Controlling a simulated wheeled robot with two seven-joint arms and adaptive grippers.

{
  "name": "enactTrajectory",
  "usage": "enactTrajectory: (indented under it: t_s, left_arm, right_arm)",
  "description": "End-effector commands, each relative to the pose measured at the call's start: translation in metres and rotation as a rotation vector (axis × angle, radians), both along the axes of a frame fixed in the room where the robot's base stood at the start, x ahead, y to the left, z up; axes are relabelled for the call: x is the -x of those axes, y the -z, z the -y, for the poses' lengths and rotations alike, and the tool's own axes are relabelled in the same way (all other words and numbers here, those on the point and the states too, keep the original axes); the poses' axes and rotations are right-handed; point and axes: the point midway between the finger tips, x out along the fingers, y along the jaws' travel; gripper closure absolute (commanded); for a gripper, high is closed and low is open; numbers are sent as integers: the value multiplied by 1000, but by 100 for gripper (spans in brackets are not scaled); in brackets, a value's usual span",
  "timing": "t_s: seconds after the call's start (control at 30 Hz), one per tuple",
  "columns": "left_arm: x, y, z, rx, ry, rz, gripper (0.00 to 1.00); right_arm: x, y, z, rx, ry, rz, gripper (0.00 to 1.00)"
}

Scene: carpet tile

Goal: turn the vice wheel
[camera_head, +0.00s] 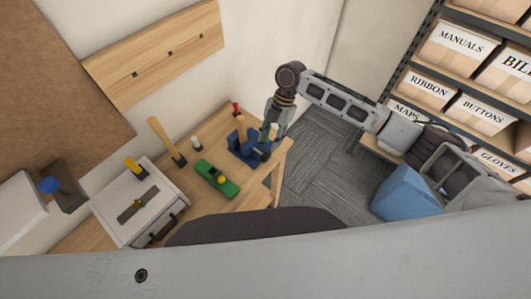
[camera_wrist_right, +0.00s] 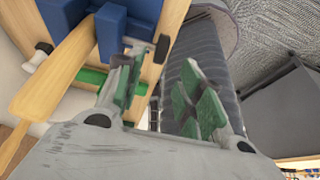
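The blue vice (camera_head: 245,147) stands near the right edge of the wooden workbench, with a wooden piece (camera_head: 241,127) upright in its jaws. The vice (camera_wrist_right: 112,22) also shows at the upper left of the right wrist view, with the wooden piece running down left. A short grey bar and a dark knob (camera_wrist_right: 162,47) show beside it; I cannot tell if they belong to the wheel. My right gripper (camera_wrist_right: 163,72) is open, its green-padded fingers apart with nothing visibly gripped. In the head view the right gripper (camera_head: 270,130) is at the vice's right side, partly overlapping it. My left gripper is not in view.
A green plane (camera_head: 215,179) lies in front of the vice. A mallet (camera_head: 167,142) and a white drawer box (camera_head: 140,205) stand further left. A shelf with labelled boxes (camera_head: 456,42) and a blue bin (camera_head: 402,194) are at the right. Carpet floor (camera_head: 325,165) is clear beside the bench.

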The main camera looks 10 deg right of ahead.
Motion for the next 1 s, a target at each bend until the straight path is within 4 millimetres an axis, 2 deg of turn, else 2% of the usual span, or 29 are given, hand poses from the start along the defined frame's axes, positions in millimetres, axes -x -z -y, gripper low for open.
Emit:
enactTrajectory:
  t_s: [0.5, 0.7, 1.0]
  left_arm:
    - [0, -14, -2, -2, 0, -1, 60]
    - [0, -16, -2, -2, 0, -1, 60]
    - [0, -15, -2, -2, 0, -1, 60]
  right_arm:
    - [18, 59, -18, 0, 0, -1, 63]
    - [21, 70, -21, 0, 0, 0, 63]
    - [21, 73, -21, 0, 0, 0, 63]
